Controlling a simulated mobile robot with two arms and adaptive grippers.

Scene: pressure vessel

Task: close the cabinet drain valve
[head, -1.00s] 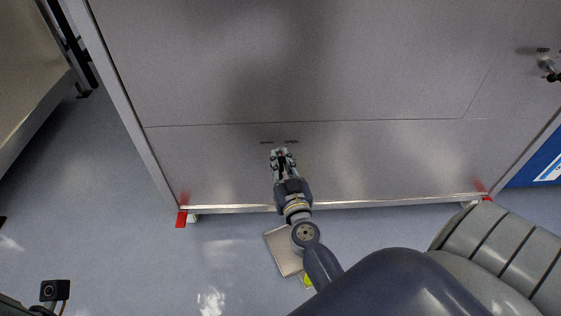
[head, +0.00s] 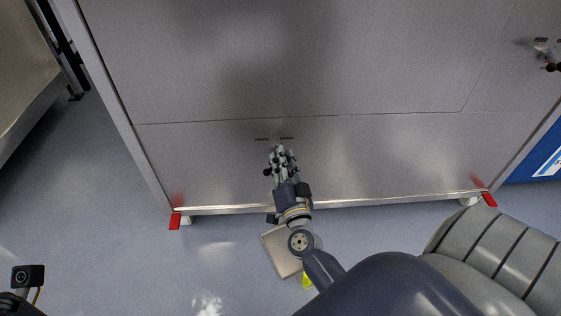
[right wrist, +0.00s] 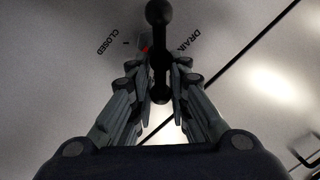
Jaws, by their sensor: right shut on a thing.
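The cabinet (head: 380,165) has a flat metal front with two small dark labels low down. In the right wrist view the labels read CLOSED (right wrist: 108,42) on the left and DRAIN (right wrist: 193,38) on the right. My right gripper (head: 281,154) is at the front, just below the labels. It is shut on the black drain valve handle (right wrist: 159,50), a bar with a ball end between the fingers. In the head view the handle's black knob (head: 267,172) sticks out left of the gripper. The valve body is hidden.
A flat tray (head: 284,252) lies on the floor below my right wrist, with a yellow thing (head: 307,281) beside it. Another handle (head: 551,67) is on the cabinet at the upper right. Red-marked feet (head: 175,221) stand at the lower corners. Floor at the left is clear.

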